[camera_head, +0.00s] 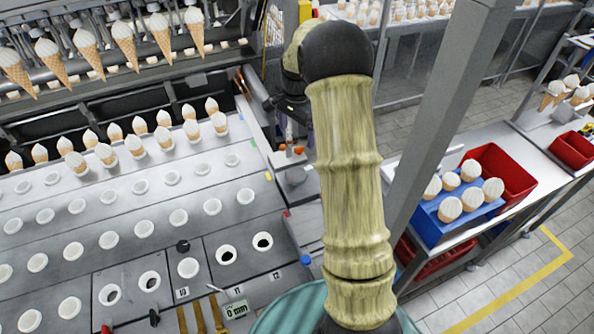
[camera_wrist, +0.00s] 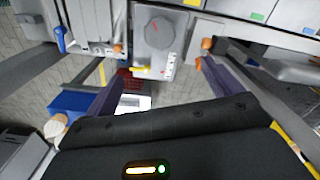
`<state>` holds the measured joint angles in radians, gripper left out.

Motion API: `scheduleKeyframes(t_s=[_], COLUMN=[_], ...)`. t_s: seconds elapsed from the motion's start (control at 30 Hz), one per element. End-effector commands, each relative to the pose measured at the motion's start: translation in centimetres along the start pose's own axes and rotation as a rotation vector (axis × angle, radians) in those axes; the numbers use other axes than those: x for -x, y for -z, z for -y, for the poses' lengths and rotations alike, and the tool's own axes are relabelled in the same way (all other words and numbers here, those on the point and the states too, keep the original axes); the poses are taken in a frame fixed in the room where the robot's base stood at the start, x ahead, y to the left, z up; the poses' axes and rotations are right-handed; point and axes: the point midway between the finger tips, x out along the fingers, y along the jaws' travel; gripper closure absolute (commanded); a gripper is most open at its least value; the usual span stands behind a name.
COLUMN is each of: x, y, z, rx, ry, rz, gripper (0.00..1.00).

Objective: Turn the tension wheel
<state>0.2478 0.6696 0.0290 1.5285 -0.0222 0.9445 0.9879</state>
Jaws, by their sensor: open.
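A round grey wheel (camera_wrist: 160,33) with a red mark sits on a light panel at the top middle of the wrist view. I take it to be the tension wheel. In the head view the wheel (camera_head: 297,175) shows small, just below my gripper (camera_head: 290,135), which my arm partly hides. In the wrist view my gripper (camera_wrist: 163,67) is open and empty, its two dark purple fingers wide apart. The wheel lies ahead of the gap between the fingers and looks clear of both. The distance to it cannot be told.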

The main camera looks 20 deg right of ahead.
Motion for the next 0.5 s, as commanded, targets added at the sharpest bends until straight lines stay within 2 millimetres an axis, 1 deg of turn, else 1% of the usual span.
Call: scheduleKeyframes(t_s=[0.13, 0.27, 0.5], x=[-0.6, -2.0, -6.0], y=[0.0, 0.0, -0.1], z=[0.0, -0.1, -0.1], rx=[0.001, 0.002, 0.001], ry=[-0.002, -0.004, -0.003], rz=[0.001, 0.002, 0.003], gripper=[0.09, 0.09, 0.09])
